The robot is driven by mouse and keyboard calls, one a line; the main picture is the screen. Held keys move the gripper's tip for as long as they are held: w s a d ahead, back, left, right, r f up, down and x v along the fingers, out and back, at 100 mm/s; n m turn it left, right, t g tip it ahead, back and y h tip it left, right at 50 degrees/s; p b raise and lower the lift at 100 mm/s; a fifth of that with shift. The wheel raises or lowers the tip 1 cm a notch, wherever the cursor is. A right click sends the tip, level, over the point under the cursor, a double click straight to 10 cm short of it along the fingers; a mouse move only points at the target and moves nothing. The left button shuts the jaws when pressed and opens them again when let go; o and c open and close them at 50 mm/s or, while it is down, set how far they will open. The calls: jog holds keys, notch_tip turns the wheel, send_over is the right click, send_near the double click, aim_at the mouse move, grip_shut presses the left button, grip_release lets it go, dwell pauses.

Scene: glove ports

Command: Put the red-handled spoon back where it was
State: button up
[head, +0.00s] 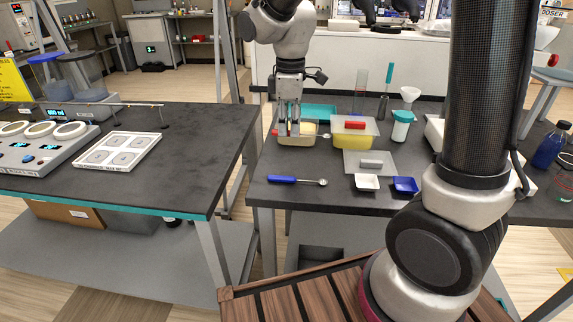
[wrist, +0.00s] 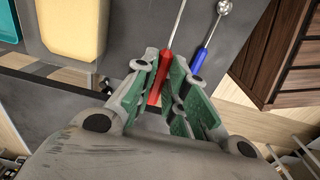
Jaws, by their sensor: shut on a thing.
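The red-handled spoon's red handle (wrist: 157,88) is between the two green-padded fingers of my gripper (wrist: 172,92) in the wrist view. Its thin metal shaft runs up out of that picture, so its bowl is hidden there. In the head view my gripper (head: 289,131) points down at the back left of the right-hand bench, in front of an open tub of pale yellow contents (head: 308,129). The spoon (head: 326,136) lies roughly level across the tub's front, handle to the left. Its exact height above the bench is hard to tell.
A blue-handled spoon (head: 283,180) lies near the bench's front edge. A yellow tub (head: 350,142) has a grey, red-handled lid. A loose lid (head: 352,164), white dish (head: 367,182) and blue dish (head: 405,185) sit to the right. A teal tray (head: 322,110) is behind.

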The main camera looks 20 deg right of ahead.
aim_at(289, 165)
notch_tip(289, 165, down, 9)
jog(key=shift+r, duration=0.1)
dwell(0.4)
jog(key=o, duration=0.8)
jog(key=shift+f, duration=0.2)
jog(key=shift+c, duration=0.2)
jog(key=shift+r, duration=0.1)
notch_tip(289, 165, up, 12)
jog(key=shift+s+f, duration=0.1)
jog(key=shift+s, duration=0.05)
jog(key=shift+s+d+r, duration=0.1)
jog(key=shift+r, duration=0.15)
jog(key=s+d+r+m+t, duration=0.2)
jog(key=s+d+r+m, duration=0.1)
jog(key=s+d+m, duration=0.3)
jog(key=s+d+r+m+t, duration=0.1)
jog(key=s+d+r+m, duration=0.2)
jog(key=s+d+m, duration=0.4)
jog(key=s+d, duration=0.4)
jog(key=s, duration=0.2)
jog(key=shift+s+d+r+m+t, duration=0.2)
jog(key=shift+s+m+t, duration=0.1)
jog(key=shift+s+t, duration=0.1)
